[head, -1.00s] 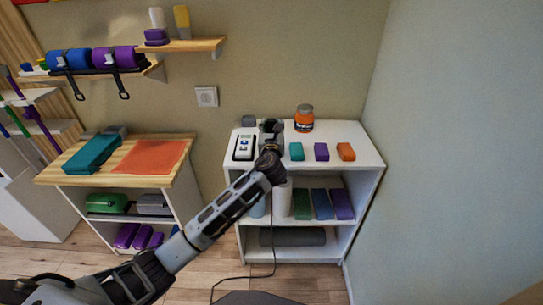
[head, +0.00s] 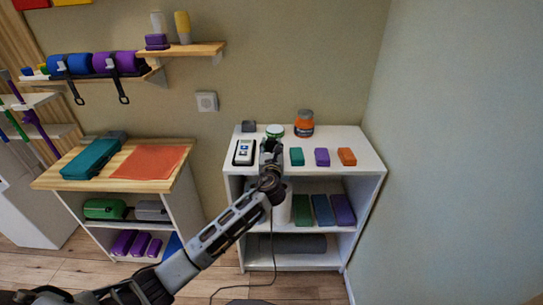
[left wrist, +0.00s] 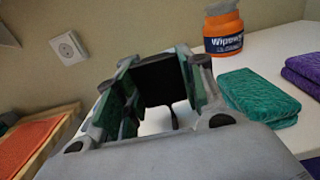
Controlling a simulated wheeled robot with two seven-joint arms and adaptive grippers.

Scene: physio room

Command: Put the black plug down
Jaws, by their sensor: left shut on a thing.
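My left gripper (head: 271,146) is over the front part of the white shelf unit's top (head: 335,159), right of a white device with a small screen (head: 244,151). In the left wrist view the gripper (left wrist: 160,88) is shut on the black plug (left wrist: 158,80), which sits between the green-lined fingers. A short dark cord hangs below the plug. In the head view the plug is hidden in the gripper, and a thin black cable (head: 273,245) runs down to the floor. I cannot tell whether the plug touches the top. My right gripper is not in view.
On the top stand an orange tub (head: 304,123), a green-lidded container (head: 274,131), a small grey object (head: 248,126), and folded teal (head: 297,157), purple (head: 322,157) and orange (head: 346,156) bands. A wall socket (head: 207,101) is behind, to the left.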

